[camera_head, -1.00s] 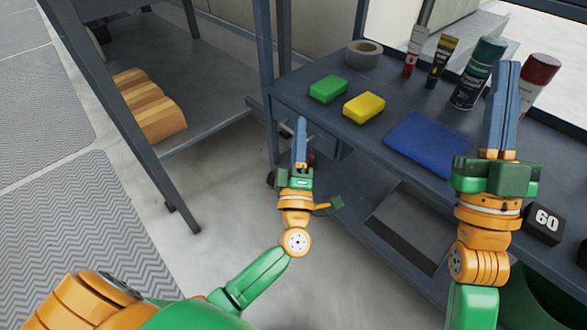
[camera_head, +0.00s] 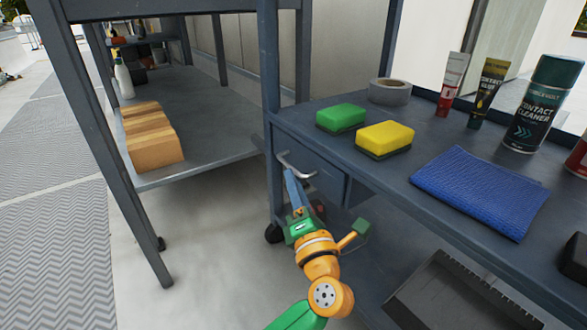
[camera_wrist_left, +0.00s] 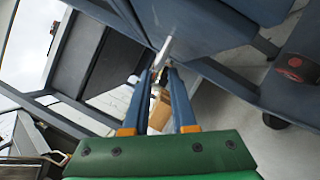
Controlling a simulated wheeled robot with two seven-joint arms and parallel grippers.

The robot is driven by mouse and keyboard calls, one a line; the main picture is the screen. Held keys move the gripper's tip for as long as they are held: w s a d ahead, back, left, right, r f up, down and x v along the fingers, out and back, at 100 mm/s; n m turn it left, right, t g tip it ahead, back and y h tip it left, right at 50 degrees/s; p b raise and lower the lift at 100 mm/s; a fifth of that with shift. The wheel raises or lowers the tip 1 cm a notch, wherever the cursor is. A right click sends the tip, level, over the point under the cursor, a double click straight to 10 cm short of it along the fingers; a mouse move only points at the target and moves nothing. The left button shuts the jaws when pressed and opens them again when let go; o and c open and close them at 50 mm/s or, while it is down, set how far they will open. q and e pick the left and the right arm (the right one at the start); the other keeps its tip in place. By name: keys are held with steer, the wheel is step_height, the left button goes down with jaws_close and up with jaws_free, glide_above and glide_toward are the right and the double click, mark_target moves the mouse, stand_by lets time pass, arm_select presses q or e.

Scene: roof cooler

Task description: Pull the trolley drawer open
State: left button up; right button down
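The trolley drawer (camera_head: 310,170) is a blue-grey box front below the left end of the trolley's top shelf, with a pale bar handle (camera_head: 293,167). It appears shut. My left gripper (camera_head: 290,177) points up at the handle, its blue fingertips close to the bar. In the left wrist view a gap shows between the two fingers (camera_wrist_left: 163,72), and the pale handle (camera_wrist_left: 165,47) lies at or just beyond the tips. I cannot tell whether the tips touch it. My right gripper is out of view.
On the trolley top (camera_head: 400,190) are a green sponge (camera_head: 342,117), a yellow sponge (camera_head: 384,139), a tape roll (camera_head: 390,92), a blue cloth (camera_head: 480,190), tubes and a spray can (camera_head: 540,105). A neighbouring shelf holds wooden blocks (camera_head: 152,138). Floor between the units is clear.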

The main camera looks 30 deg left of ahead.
mark_target(288, 163)
arm_select(q)
steer(key=b+x, duration=0.1)
steer(key=x, duration=0.1)
steer(key=b+x, duration=0.1)
steer(key=x, duration=0.2)
steer(key=shift+f, duration=0.2)
steer(key=shift+w+a+r, duration=0.25)
steer(key=shift+a+r, duration=0.05)
steer(key=shift+a, duration=0.05)
jaws_close()
stand_by(0.8)
